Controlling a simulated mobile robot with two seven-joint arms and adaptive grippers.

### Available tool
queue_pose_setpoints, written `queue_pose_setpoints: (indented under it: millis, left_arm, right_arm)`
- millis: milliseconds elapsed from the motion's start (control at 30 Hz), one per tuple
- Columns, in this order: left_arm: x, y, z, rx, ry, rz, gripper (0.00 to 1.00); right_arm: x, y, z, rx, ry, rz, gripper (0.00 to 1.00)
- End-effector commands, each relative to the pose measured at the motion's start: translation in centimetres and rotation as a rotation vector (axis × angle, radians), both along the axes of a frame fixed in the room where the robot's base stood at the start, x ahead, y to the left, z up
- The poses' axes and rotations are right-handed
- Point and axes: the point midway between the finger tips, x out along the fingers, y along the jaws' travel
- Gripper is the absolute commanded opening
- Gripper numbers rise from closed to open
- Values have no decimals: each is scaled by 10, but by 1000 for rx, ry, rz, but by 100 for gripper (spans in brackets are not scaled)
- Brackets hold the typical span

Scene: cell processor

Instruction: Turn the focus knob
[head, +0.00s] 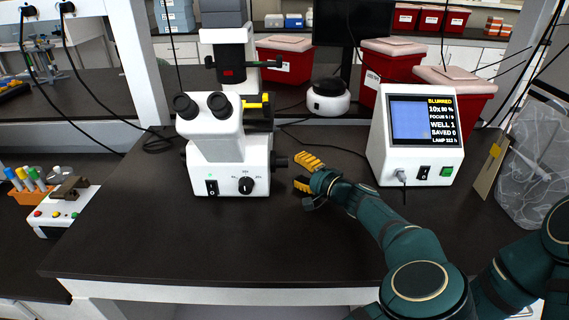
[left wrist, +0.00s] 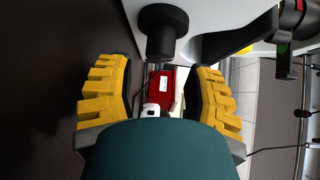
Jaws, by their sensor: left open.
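The white microscope (head: 217,150) stands upright on the dark bench. Its black focus knob (head: 281,162) sticks out of the right side of the base. In the left wrist view the knob (left wrist: 158,32) is at the top, just beyond the fingertips. My left gripper (head: 297,173) is open, with yellow fingers, a short gap to the right of the knob. In the left wrist view the fingers (left wrist: 162,72) stand apart on either side of the knob's line, not touching it. My right gripper is not in view.
A white monitor unit (head: 376,150) on the right reads "BLURRED" and "FOCUS 5/9". A round white device (head: 328,104) and red bins (head: 284,66) stand behind. A tube rack (head: 62,205) is at the left. The bench front is clear.

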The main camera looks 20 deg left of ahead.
Motion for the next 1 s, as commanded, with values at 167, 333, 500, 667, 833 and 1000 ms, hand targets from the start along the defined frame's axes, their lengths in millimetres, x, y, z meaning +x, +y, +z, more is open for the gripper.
queue_pose_setpoints:
  millis: [167,333,500,667,833,1000]
  left_arm:
    - [15,30,-3,0,-1,3,52]
    - [25,47,-4,0,0,1,52]
    - [30,54,-3,0,0,0,52]
    - [30,55,-3,0,0,-1,52]
    - [30,55,-3,0,0,0,37]
    - [30,55,-3,0,0,0,0]
  right_arm:
    - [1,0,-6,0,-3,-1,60]
    - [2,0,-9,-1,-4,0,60]
    - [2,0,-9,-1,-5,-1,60]
    - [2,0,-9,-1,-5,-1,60]
    - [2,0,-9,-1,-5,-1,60]
    - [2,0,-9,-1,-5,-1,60]
